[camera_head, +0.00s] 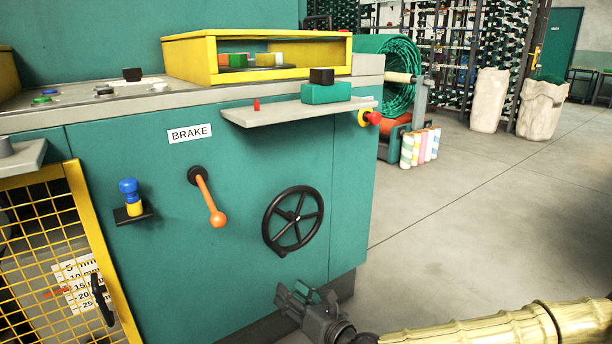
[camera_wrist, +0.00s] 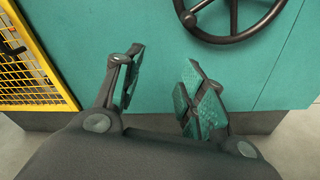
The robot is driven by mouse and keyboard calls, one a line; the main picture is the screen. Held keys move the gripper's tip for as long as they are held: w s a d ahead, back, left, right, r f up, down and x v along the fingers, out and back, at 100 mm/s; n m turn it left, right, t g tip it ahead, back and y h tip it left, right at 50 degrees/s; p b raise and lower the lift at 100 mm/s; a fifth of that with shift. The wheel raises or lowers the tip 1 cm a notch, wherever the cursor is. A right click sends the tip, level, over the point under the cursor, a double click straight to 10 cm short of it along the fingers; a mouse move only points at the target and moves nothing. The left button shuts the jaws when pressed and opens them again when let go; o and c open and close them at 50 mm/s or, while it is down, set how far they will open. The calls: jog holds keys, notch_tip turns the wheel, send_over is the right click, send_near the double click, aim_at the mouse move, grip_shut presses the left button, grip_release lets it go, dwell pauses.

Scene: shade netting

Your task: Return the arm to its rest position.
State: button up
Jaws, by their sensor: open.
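My gripper (camera_head: 296,296) is low in front of the green machine cabinet, below the black handwheel (camera_head: 293,219). My arm reaches in from the lower right of the head view. In the wrist view my gripper (camera_wrist: 158,88) has its two fingers apart with nothing between them. The cabinet's green panel (camera_wrist: 155,40) fills the background there, and the handwheel (camera_wrist: 235,20) shows at the top right. I cannot tell the exact gap between the fingers and the panel.
An orange brake lever (camera_head: 209,200) hangs left of the handwheel. A shelf (camera_head: 290,112) juts out above it. A yellow mesh guard (camera_head: 50,255) stands at left. A green netting roll (camera_head: 390,75) and white sacks (camera_head: 541,108) are at the back. Floor (camera_head: 470,220) at right is clear.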

jog(key=s+a+f+n+g+p, duration=0.1)
jog(key=s+a+f+n+g, duration=0.25)
jog(key=s+f, duration=0.3)
jog(key=s+a+f+n+g+p, duration=0.1)
jog(key=s+a+f+n+g, duration=0.15)
jog(key=s+f+n, duration=0.35)
jog(key=s+d+f+n+g+h+p, duration=0.2)
jog(key=s+d+f+n+g, duration=0.15)
jog(key=s+f+n, duration=0.75)
jog(key=s+d+f+n+g+h+p, duration=0.1)
jog(key=s+d+f+n+h, duration=0.2)
jog(key=d, duration=0.4)
jog(key=s+d+f+n+g+h+p, duration=0.1)
jog(key=s+d+n+h, duration=0.15)
jog(key=s+d, duration=0.4)
jog(key=s+d+f+n+g+h, duration=0.2)
jog(key=d+n, duration=0.2)
jog(key=d, duration=0.5)
jog(key=d+r+n+h+p, duration=0.2)
jog(key=d, duration=0.4)
notch_tip(320, 180, up, 37)
jog(key=p, duration=3.6)
jog(key=shift+a+p, duration=0.2)
jog(key=shift+p, duration=0.2)
jog(key=shift+s+t+y, duration=0.1)
jog(key=shift+t+y, duration=0.15)
